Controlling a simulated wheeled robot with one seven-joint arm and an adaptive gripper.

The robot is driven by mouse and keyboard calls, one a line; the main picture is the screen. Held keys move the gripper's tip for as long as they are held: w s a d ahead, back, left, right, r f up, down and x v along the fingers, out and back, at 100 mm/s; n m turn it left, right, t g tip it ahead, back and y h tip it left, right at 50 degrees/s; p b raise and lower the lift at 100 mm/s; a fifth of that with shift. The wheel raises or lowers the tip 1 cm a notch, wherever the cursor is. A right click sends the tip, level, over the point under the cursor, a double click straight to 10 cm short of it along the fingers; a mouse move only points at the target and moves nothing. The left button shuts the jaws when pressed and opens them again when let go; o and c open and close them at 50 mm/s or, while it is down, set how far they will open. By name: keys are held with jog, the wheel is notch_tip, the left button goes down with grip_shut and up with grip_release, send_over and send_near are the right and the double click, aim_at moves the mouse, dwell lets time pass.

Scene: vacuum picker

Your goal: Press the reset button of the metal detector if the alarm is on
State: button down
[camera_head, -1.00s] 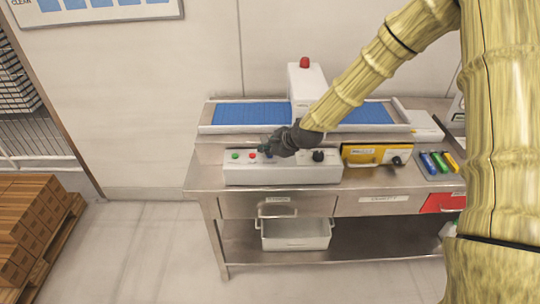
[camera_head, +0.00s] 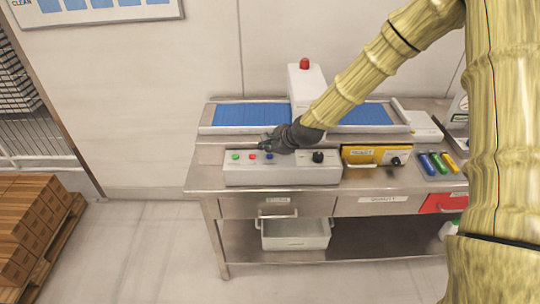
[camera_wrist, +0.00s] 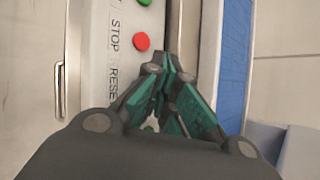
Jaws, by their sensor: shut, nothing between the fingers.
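The metal detector (camera_head: 306,88) is a white arch over a blue conveyor belt, with a red beacon (camera_head: 304,63) on top; I cannot tell whether it is lit. A white control box (camera_head: 285,176) stands in front. In the wrist view the red button (camera_wrist: 141,41) is beside the word STOP, and a partly covered RESET label (camera_wrist: 114,88) follows. My gripper (camera_wrist: 162,64) is shut and empty, over the box and hiding the blue button there.
A yellow box (camera_head: 375,154) with a black knob stands right of the control box. Several coloured cylinders (camera_head: 436,162) lie further right on the steel table (camera_head: 205,178). A grey bin (camera_head: 295,241) is on the lower shelf. Stacked cartons (camera_head: 30,225) stand at left.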

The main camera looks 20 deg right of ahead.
aim_at(268, 157)
jog(key=shift+r, duration=0.1)
jog(key=shift+r+p, duration=1.65)
jog(key=shift+r, duration=0.75)
